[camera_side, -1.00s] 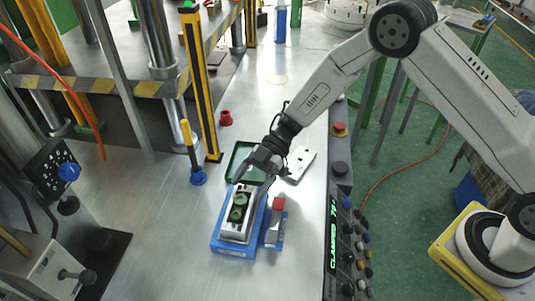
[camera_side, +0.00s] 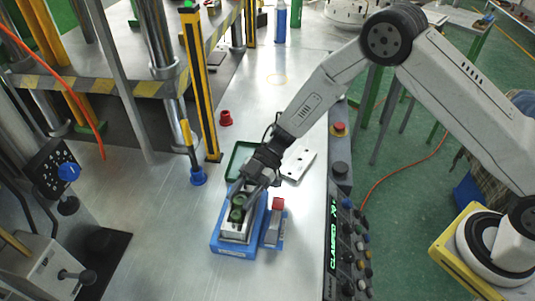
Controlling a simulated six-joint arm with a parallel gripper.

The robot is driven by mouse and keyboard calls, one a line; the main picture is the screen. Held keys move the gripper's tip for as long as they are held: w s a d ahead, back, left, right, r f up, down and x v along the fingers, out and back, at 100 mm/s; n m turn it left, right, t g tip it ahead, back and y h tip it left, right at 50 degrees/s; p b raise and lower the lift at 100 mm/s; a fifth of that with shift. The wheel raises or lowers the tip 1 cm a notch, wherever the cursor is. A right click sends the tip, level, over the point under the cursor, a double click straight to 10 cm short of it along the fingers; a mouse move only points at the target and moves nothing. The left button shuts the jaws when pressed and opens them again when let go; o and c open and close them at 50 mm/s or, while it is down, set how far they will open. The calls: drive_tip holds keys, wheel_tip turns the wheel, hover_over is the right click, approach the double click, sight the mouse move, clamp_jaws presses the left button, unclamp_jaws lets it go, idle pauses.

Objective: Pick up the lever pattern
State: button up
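The green lever pattern (camera_side: 237,215) lies in the metal mould (camera_side: 236,236), which sits in a blue holder (camera_side: 232,252) on the metal table. Only the near, rounded end of the pattern shows clearly; my gripper covers the rest. My gripper (camera_side: 246,197) points down over the far part of the mould, with its fingertips at or very near the pattern. The fingers are dark and overlap the pattern, so I cannot tell whether they touch or grip it.
A smaller blue holder with a red-topped grey block (camera_side: 274,222) stands close on the right. Behind my gripper are a green-rimmed tray (camera_side: 236,160) and a light plate with holes (camera_side: 298,163). A control panel (camera_side: 341,230) lines the right edge.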

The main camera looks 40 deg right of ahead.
clamp_jaws()
drive_tip(key=shift+r, duration=0.2)
drive_tip(key=shift+r, duration=0.55)
drive_tip(key=s+d+r, duration=0.6)
drive_tip(key=s+r, duration=0.5)
drive_tip(key=s, duration=0.1)
drive_tip(key=shift+s+d+r, duration=0.15)
drive_tip(key=shift+s+r, duration=0.15)
drive_tip(key=shift+w, duration=0.1)
